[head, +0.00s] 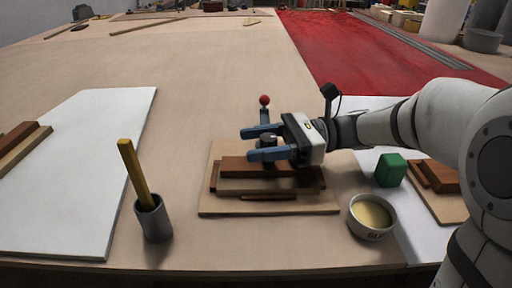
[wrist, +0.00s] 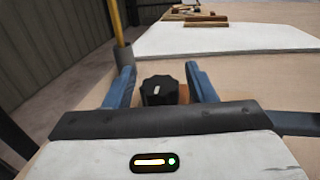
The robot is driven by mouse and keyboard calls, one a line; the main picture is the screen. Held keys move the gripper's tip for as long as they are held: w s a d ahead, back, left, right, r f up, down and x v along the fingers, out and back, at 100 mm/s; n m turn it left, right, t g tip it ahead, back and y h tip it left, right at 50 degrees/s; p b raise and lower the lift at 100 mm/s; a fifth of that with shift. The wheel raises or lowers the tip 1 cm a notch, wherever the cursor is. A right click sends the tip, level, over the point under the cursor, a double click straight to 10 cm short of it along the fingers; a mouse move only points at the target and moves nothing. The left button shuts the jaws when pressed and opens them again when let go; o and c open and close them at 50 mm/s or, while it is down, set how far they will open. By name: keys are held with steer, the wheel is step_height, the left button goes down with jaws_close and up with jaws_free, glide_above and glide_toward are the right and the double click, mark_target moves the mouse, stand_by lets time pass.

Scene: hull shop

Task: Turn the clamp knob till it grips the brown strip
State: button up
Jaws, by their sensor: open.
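My gripper (head: 247,144) is open, its two blue fingers pointing left above the back of a wooden jig board (head: 220,207). The black clamp knob (wrist: 160,91) stands between the fingers in the wrist view, with gaps showing on both sides. In the head view the knob (head: 268,139) is a dark shape partly covered by the fingers. A brown strip (head: 240,167) lies along the jig just in front of the fingers, beside a paler wood piece (head: 268,185). Whether the clamp touches the strip cannot be seen.
A red-balled lever (head: 264,100) stands behind the gripper. A grey cup (head: 154,222) with a yellow stick stands left, a glue bowl (head: 372,217) and green block (head: 390,169) right.

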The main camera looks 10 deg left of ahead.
steer(key=shift+s+a, duration=0.1)
steer(key=shift+a, duration=0.05)
steer(key=shift+c, duration=0.3)
steer(key=c, duration=0.9)
